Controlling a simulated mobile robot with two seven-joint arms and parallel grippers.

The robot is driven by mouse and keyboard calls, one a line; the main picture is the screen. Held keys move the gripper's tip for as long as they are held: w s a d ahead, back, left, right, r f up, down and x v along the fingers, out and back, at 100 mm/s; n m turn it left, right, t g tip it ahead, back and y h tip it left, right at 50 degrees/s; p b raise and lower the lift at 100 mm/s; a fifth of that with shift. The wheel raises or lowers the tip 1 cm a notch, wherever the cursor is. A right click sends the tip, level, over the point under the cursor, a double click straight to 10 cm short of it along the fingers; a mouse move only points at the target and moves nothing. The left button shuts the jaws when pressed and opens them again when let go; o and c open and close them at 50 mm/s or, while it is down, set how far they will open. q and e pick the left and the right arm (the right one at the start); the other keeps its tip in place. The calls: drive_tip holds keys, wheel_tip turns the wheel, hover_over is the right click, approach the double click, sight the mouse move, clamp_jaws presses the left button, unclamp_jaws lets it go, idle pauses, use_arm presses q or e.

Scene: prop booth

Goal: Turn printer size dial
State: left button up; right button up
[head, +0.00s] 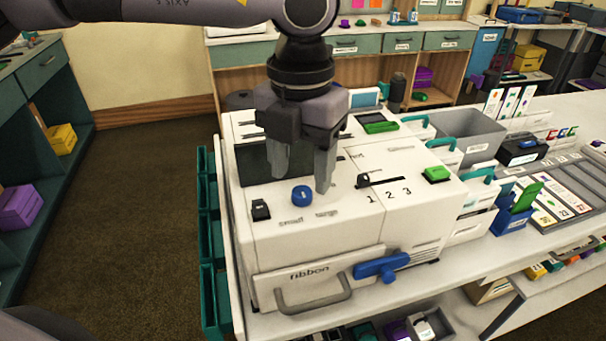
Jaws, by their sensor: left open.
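The printer (325,262) is a large white machine on the white counter. A round blue dial (302,195) sits on its top, above the faint labels "small" and "large". My left gripper (304,180) points down over the printer top, with its two grey fingers apart. In the picture the dial shows below and between the fingertips; I cannot tell whether they touch it. No object is held between the fingers. My right gripper is not in view.
The printer also has a black switch (261,210), a slider (380,180) marked 1 2 3, a green button (437,174) and a blue lever (381,268) on its front. A grey bin (470,138) stands to the right. Teal shelves (40,110) stand at left.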

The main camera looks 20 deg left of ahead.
sight(302, 191)
use_arm(q)
drive_tip(key=shift+f, duration=1.5)
drive_tip(key=shift+w, duration=0.1)
drive_tip(key=c, duration=1.1)
drive_tip(key=shift+o, duration=0.2)
drive_tip(key=shift+f+n+b, duration=0.15)
drive_tip(key=shift+n+b, duration=0.35)
drive_tip(key=shift+b, duration=0.2)
drive_tip(key=n+b, duration=0.3)
drive_tip(key=b, duration=0.1)
drive_tip(key=shift+n, duration=0.4)
drive_tip(key=shift+n+b, duration=0.4)
drive_tip(key=shift+b, duration=0.2)
drive_tip(key=shift+n+b, duration=1.2)
drive_tip(key=shift+n, duration=0.4)
drive_tip(key=shift+r, duration=0.2)
